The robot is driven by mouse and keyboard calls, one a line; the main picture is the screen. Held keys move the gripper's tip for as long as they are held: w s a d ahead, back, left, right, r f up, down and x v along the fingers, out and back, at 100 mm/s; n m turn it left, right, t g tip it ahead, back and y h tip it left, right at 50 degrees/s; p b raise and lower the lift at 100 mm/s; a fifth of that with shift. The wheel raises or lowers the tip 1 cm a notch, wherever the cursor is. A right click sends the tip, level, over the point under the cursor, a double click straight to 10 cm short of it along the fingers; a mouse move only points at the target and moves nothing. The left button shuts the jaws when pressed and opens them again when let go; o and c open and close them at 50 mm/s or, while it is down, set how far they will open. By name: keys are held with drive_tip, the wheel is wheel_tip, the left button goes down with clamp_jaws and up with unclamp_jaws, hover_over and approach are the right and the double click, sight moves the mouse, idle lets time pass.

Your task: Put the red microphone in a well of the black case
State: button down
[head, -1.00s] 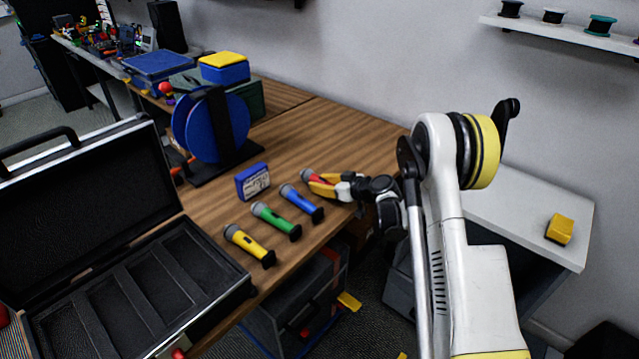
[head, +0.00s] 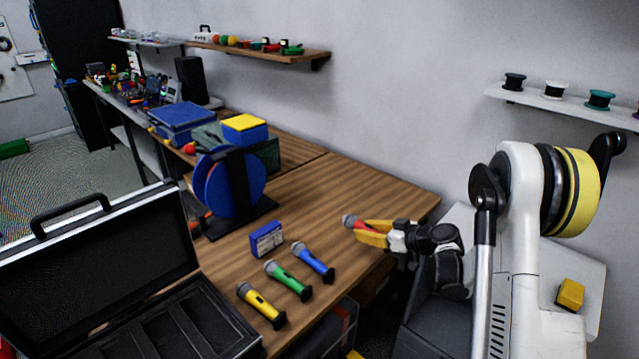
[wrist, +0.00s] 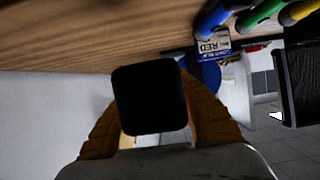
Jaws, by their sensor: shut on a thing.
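The red microphone (head: 369,226) has a grey head and is held in my gripper (head: 374,234), whose yellow fingers are shut on it. It appears to be above the wooden table, right of the blue microphone. In the wrist view, a black square end of the microphone (wrist: 150,98) sits between the yellow fingers (wrist: 152,125); the rest of it is hidden. The open black case (head: 237,318) is at the lower left, away from my gripper. Its visible wells (head: 190,328) look empty; its near part is cut off by the frame.
Blue (head: 314,262), green (head: 288,280) and yellow (head: 262,305) microphones lie in a row between case and gripper. A small blue box (head: 267,240) and a blue cable reel (head: 232,185) stand behind them. The raised case lid (head: 105,260) stands at the left.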

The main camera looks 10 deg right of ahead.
drive_tip(key=s+a+r+m+t+h, duration=0.1)
drive_tip(key=s+a+r+m+h, duration=0.1)
drive_tip(key=s+r, duration=0.5)
drive_tip(key=s+a+r+m+t+h, duration=0.1)
drive_tip(key=s+a+r, duration=0.4)
drive_tip(key=s+r, duration=0.1)
drive_tip(key=shift+s+a+r+m+h, duration=0.3)
drive_tip(key=shift+s+r+m+h, duration=0.1)
drive_tip(key=shift+s, duration=0.15)
drive_tip(key=shift+w, duration=0.1)
